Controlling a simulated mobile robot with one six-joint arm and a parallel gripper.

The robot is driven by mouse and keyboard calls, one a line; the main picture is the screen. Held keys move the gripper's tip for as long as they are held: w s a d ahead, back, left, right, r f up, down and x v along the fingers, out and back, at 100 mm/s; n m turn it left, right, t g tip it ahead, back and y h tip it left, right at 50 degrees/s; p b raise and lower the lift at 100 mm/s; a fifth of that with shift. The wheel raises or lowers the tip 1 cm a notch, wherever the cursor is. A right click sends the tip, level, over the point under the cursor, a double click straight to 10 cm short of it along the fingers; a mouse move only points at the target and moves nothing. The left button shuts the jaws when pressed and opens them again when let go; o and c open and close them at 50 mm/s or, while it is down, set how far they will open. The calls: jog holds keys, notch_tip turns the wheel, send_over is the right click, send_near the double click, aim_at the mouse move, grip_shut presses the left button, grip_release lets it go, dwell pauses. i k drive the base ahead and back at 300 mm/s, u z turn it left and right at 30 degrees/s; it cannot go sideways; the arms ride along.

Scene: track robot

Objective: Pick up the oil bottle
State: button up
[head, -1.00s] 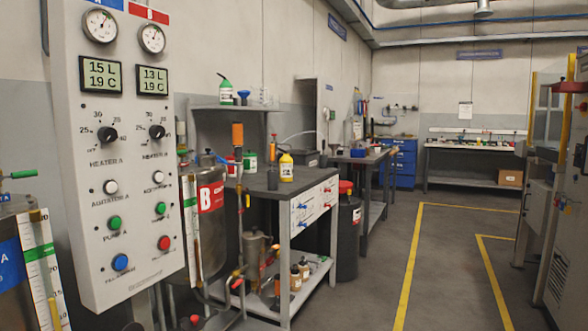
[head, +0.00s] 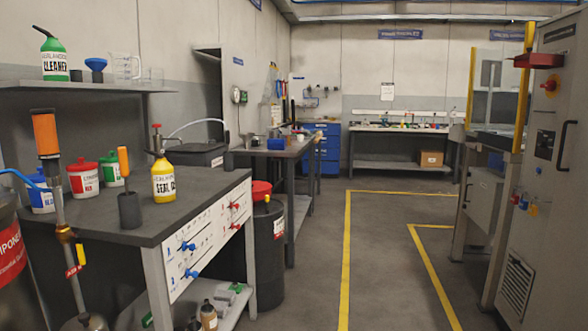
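A yellow bottle with a red pump top (head: 163,178) stands upright on the dark workbench top (head: 150,215), near its right part. Its label reads roughly "SEAL O…", so it looks like the oil bottle. A black cup with an orange-handled tool (head: 128,205) stands just left of it. My gripper is not in view.
Red (head: 84,179), green and blue-white tubs stand behind on the bench. A green cleaner bottle (head: 54,56) is on the shelf above. A dark drum (head: 268,250) stands beside the bench. The yellow-lined floor (head: 385,270) to the right is clear.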

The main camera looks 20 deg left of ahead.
aim_at(163, 173)
jog(key=u, duration=0.25)
jog(key=i, duration=1.5)
jog(key=u, duration=0.65)
jog(key=i, duration=0.4)
jog(key=u, duration=0.5)
jog(key=k, duration=0.8)
jog(key=u, duration=0.2)
jog(key=i, duration=0.85)
jog(key=z, duration=0.1)
